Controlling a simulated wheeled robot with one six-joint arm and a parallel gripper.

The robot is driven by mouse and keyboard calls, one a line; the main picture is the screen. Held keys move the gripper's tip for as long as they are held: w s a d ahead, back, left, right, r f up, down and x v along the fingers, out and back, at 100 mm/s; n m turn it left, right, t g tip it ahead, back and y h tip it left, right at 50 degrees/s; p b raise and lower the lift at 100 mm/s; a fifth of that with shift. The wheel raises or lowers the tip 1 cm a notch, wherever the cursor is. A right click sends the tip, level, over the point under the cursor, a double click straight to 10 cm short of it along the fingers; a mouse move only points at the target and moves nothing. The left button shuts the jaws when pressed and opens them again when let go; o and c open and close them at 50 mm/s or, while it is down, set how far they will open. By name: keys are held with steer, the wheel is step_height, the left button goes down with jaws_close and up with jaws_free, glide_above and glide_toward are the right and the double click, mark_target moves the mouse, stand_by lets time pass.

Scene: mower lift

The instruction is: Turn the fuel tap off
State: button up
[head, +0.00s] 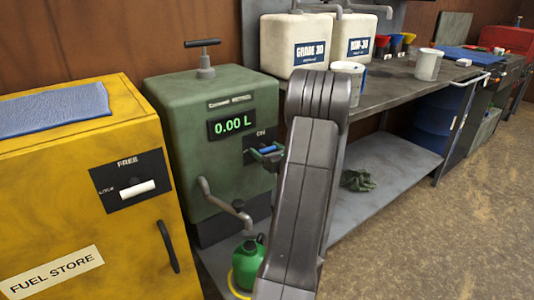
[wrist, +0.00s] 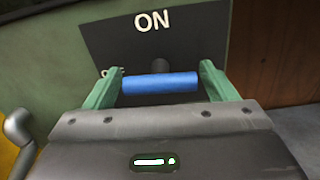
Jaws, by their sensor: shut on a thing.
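The fuel tap is a blue handle (wrist: 160,83) on a dark plate (wrist: 185,40) marked ON, on the front of the green fuel pump (head: 225,100). The handle lies level below the word ON. My gripper (wrist: 161,82) has its two green fingers shut on the handle, one at each end. The pump's display (head: 233,125) reads 0.00 L.
A yellow fuel store cabinet (head: 60,170) stands left, with a blue cloth (head: 55,108) on top. A green can (head: 247,262) sits under the pump spout (head: 225,205). A bench (head: 410,90) with white containers (head: 297,45) stands right. The floor (head: 440,210) at right is clear.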

steer(key=shift+n, duration=0.5)
steer(key=o, duration=0.9)
steer(key=p+v, duration=0.2)
steer(key=v, duration=1.2)
